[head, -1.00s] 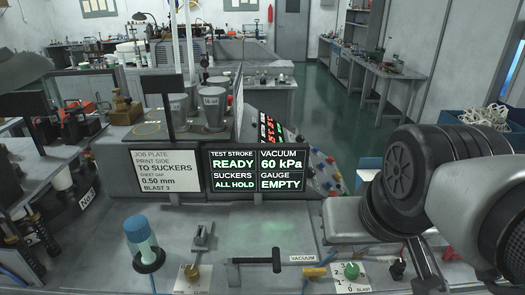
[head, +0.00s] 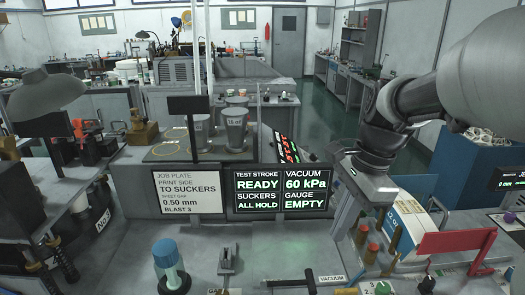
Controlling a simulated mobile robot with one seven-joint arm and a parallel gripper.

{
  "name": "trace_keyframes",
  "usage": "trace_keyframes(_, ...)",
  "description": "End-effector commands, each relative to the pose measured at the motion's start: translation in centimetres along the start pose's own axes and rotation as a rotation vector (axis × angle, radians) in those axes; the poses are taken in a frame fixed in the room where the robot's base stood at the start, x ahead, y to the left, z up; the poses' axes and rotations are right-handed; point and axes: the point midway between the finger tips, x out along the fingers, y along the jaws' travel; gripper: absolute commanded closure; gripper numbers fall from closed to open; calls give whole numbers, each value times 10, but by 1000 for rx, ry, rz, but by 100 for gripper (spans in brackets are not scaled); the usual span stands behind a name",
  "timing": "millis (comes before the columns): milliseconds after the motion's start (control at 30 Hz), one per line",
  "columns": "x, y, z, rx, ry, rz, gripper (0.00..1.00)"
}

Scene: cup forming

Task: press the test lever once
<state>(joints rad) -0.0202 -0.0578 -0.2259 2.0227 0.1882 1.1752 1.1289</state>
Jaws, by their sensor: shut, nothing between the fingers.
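No lever carries a readable test label. A small grey lever (head: 228,262) stands upright on the front bench, right of a blue-capped bottle. My gripper (head: 341,222) points down right of the display, shut and empty. It is apart from the grey lever, and its tips are hard to make out against the button panel.
A display (head: 282,190) reads test stroke READY, suckers ALL HOLD, vacuum 60 kPa and gauge EMPTY. A job plate sign (head: 182,190) stands left of it. Several coloured knobs stand below my gripper. A blue bin (head: 450,175) is behind.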

Motion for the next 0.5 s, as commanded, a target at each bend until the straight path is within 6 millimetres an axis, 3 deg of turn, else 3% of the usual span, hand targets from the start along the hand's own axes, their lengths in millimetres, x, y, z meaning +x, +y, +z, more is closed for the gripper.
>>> trace_keyframes(200, 7, -10, -9, 162, -18, 42, 100)
trace_keyframes(500, 8, -11, -9, 171, -19, 43, 100)
